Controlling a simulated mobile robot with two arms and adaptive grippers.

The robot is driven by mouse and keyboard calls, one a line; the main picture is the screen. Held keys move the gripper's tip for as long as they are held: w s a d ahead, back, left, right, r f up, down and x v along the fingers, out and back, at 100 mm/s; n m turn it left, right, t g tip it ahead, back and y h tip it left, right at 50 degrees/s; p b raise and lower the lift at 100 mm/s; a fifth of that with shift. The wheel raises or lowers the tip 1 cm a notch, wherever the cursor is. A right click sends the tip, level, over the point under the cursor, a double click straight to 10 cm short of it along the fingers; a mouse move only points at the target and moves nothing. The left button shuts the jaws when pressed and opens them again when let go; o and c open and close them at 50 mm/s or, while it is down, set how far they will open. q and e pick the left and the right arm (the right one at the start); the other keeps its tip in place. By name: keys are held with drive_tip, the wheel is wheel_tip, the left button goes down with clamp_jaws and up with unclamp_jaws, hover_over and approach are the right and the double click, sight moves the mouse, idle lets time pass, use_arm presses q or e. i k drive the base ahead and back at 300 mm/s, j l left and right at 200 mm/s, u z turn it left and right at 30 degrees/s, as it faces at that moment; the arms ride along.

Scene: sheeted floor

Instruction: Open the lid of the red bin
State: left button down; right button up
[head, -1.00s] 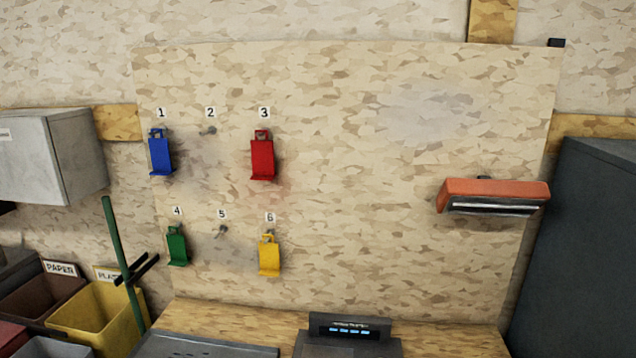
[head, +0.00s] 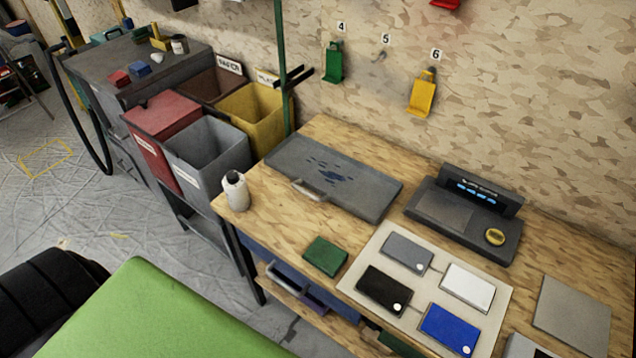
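The red bin (head: 160,150) stands left of the workbench in the head view, at the front left of a group of bins. Its flat red lid (head: 164,112) lies shut over its top. A white label is on its front face. Neither of my grippers shows in the view, so I cannot see where they are relative to the bin.
A white bottle (head: 235,190) stands on the workbench (head: 290,235).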

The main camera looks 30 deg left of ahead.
sight(154, 115)
drive_tip(key=u, duration=1.9)
